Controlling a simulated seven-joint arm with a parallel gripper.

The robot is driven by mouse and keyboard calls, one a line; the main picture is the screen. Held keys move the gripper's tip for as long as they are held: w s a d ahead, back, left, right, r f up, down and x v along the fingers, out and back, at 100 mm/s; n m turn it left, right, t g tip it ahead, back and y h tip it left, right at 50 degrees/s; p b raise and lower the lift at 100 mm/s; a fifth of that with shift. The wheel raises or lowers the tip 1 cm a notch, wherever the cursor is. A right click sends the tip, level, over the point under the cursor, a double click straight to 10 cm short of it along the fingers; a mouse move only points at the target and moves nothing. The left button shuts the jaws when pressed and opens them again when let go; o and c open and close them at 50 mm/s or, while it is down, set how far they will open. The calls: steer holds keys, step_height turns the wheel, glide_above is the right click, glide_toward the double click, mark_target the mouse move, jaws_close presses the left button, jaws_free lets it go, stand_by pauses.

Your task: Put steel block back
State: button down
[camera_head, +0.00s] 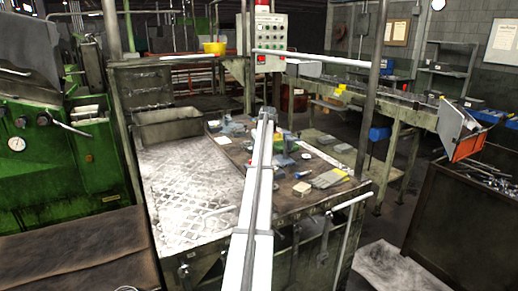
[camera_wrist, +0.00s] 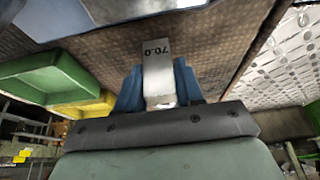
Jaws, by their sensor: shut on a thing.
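The steel block (camera_wrist: 156,58) is a slim, pale grey bar marked "70.0", which reads upside down in the wrist view. My gripper (camera_wrist: 158,88) has blue fingers, one on each side of the block, and is shut on it. The block's far end sticks out past the fingertips over a brown, patterned work surface (camera_wrist: 110,55). I cannot tell how far it is above that surface. In the head view my arm reaches out over the workbench (camera_head: 290,205), and the block cannot be made out there.
A green bin (camera_wrist: 45,75) and a yellow bin (camera_wrist: 90,105) lie left of my gripper in the wrist view. A light patterned metal plate (camera_wrist: 285,65) is on the right. In the head view, small items, including a pale block (camera_head: 301,189), lie on the bench's right side.

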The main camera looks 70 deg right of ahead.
steer(key=c, duration=0.7)
jaws_free()
steer(key=shift+f, duration=0.1)
steer(key=v, duration=1.2)
steer(key=shift+w, duration=0.1)
